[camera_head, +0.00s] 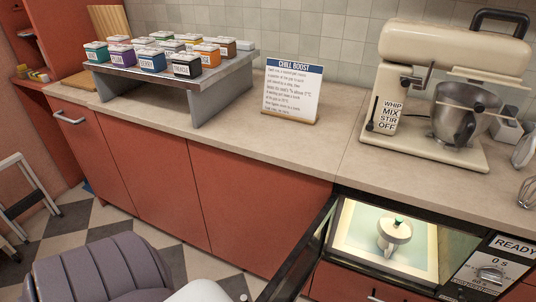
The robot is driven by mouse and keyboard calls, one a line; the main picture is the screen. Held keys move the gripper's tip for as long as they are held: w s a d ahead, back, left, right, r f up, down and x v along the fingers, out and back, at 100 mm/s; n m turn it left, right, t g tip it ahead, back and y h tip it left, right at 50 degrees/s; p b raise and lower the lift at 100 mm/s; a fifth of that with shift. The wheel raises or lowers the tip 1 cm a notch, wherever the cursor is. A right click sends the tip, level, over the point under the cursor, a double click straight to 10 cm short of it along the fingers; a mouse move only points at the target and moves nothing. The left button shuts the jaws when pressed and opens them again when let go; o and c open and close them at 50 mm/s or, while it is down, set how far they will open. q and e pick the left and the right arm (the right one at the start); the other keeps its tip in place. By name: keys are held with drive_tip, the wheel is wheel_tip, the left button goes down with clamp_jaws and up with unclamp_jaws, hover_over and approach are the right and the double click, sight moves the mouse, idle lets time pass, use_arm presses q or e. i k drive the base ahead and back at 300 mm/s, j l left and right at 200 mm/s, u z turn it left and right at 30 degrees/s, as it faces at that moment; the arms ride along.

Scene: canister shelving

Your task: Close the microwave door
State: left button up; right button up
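The microwave (447,262) is built in under the counter at the lower right, with its interior lit. Its dark door (303,250) stands open, swung out to the left of the opening toward the bottom edge of the picture. A light-coloured lidded vessel with a green knob (394,232) sits inside the microwave. The lower end of the door is cut off by the picture edge. Neither of my grippers shows in this view.
A grey padded chair back (115,270) stands at the lower left, left of the door. A stand mixer (440,90) is on the counter (290,150) above the microwave. A sign (291,92) and a raised rack of canisters (225,72) stand farther left. A step stool (25,190) is at far left.

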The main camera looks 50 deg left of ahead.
sight(289, 280)
drive_tip(key=k+j+z, duration=0.1)
drive_tip(key=j, duration=0.7)
drive_tip(key=k+j+z, duration=0.15)
drive_tip(key=j, duration=0.9)
drive_tip(key=z, duration=0.05)
